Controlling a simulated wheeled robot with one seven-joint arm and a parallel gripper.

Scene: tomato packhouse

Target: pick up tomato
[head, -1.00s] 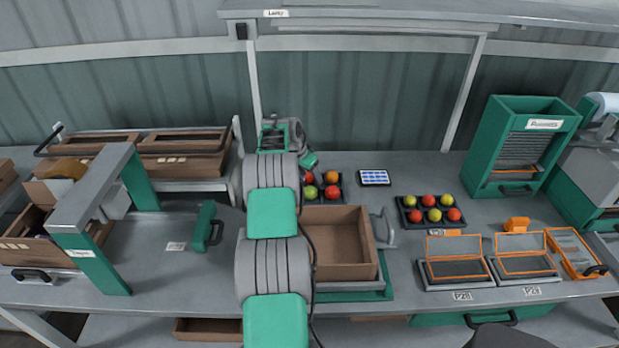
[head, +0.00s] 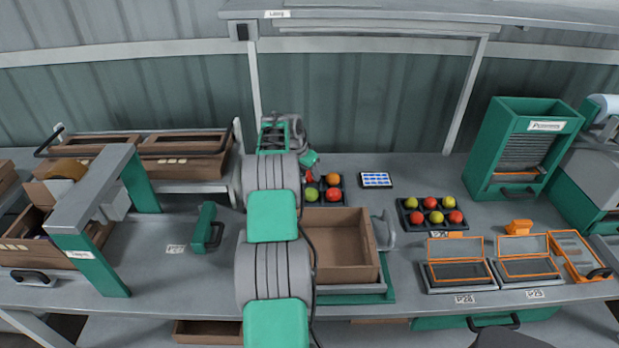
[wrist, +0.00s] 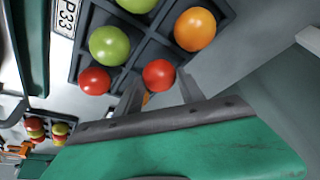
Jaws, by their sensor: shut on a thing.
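A red tomato (wrist: 158,75) sits between the fingers of my gripper (wrist: 160,90) in the wrist view, and the gripper is shut on it. The dark tray (wrist: 228,10) lies right by it; I cannot tell whether the tomato is clear of its cell. Two green tomatoes (wrist: 110,45), an orange one (wrist: 195,28) and another red one (wrist: 95,80) also show there. In the head view my gripper (head: 309,171) is over the back left of this tray (head: 344,187), and my arm hides the tray's left side.
A second dark tray (head: 402,218) with several tomatoes stands to the right. An open brown box (head: 345,235) stands in front of the first tray. A small tablet (head: 375,180) lies to its right. A green dispenser (head: 520,150) stands at the back right.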

